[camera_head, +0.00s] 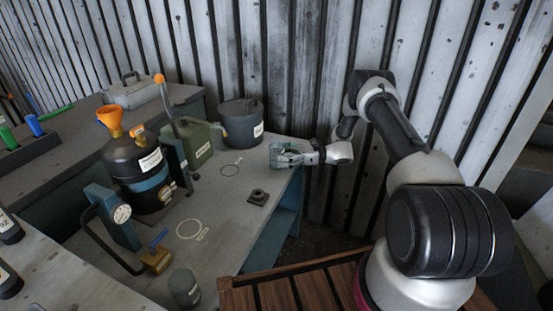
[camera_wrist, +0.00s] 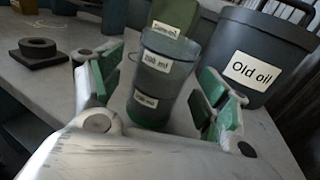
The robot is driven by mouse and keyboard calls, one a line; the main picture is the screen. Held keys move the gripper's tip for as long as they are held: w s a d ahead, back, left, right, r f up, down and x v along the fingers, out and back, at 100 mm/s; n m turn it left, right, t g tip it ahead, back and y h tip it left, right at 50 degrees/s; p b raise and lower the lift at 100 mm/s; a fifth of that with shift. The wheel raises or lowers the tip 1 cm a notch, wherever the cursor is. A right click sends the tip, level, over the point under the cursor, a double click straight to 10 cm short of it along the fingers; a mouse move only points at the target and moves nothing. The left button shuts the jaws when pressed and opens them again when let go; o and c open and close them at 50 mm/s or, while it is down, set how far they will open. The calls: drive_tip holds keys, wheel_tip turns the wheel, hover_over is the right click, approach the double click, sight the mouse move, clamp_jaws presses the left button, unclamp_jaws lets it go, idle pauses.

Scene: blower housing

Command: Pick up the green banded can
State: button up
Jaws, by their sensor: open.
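A see-through grey-green measuring cup (camera_wrist: 165,75) with a green lower edge and "200 ml" and "100 ml" labels stands between my open fingers in the wrist view. My gripper (camera_wrist: 160,85) holds nothing shut; one green-padded finger is on each side of the cup. In the head view my gripper (camera_head: 300,156) reaches in low from the right at the table's far right corner, partly covering the cup (camera_head: 285,148). A plain grey can (camera_head: 185,288) stands at the near edge of the table; I cannot make out a green band on it.
A dark "Old oil" bucket (camera_head: 241,122) stands behind the cup, close to the right finger in the wrist view. A green canister (camera_head: 200,143) is left of the bucket. A small black fixture (camera_head: 258,197) sits on the grey table (camera_head: 225,225). A corrugated wall (camera_head: 290,70) rises behind.

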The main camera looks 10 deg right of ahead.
drive_tip(key=shift+x, duration=1.15)
drive_tip(key=c, duration=1.2)
drive_tip(key=shift+r, duration=0.1)
